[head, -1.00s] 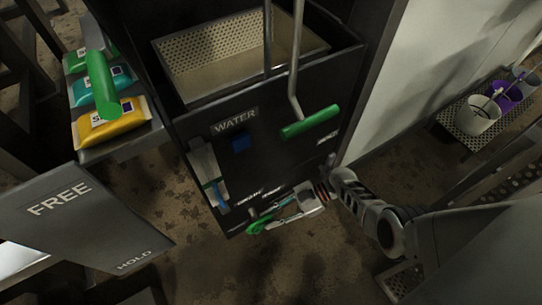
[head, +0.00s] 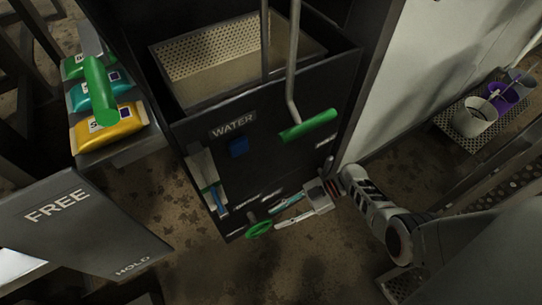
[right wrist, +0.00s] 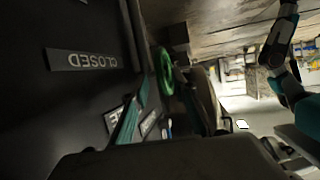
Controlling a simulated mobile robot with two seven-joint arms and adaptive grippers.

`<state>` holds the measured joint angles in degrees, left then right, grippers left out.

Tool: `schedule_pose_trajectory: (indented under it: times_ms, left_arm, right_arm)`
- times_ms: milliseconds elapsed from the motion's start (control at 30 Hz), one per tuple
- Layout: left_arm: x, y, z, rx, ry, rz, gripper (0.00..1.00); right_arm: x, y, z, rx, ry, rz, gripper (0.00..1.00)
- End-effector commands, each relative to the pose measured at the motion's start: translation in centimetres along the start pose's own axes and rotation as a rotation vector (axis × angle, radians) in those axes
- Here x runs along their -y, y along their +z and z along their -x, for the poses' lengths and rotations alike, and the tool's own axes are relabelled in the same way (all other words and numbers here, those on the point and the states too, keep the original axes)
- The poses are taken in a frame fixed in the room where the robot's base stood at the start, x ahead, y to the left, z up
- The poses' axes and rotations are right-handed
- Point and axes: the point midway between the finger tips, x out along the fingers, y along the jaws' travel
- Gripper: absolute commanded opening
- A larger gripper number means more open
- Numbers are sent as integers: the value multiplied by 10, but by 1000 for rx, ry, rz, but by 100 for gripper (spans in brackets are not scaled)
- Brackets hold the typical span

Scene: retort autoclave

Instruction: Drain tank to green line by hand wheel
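The black tank (head: 290,155) carries a WATER label and holds a perforated tray. The green hand wheel (head: 259,230) sits low on its front; it also shows in the right wrist view (right wrist: 166,73). In the right wrist view the wheel lies beyond the fingertips, with nothing held. My left gripper is not in view.
A FREE/HOLD panel (head: 80,225) and a shelf of coloured packs (head: 108,118) stand left. A CLOSED plate (right wrist: 80,60) shows in the right wrist view. Floor below the tank is clear.

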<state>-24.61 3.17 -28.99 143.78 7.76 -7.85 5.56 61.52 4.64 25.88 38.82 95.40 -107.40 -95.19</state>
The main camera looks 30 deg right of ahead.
Motion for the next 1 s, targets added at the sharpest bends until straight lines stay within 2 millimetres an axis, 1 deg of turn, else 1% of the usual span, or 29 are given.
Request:
schedule_pose_trajectory:
  times_ms: [33,200,300,400,600,1000]
  left_arm:
    - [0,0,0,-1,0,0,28]
    - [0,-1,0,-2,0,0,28]
    - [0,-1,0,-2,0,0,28]
    - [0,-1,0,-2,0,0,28]
    - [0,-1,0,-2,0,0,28]
    - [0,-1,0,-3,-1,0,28]
  right_arm:
    - [0,1,12,4,1,3,28]
    - [-1,0,46,4,2,2,28]
    - [-1,0,61,3,2,2,28]
    - [-1,0,71,1,1,1,28]
    - [-1,-1,80,0,2,1,28]
    - [-1,-1,79,-1,2,1,28]
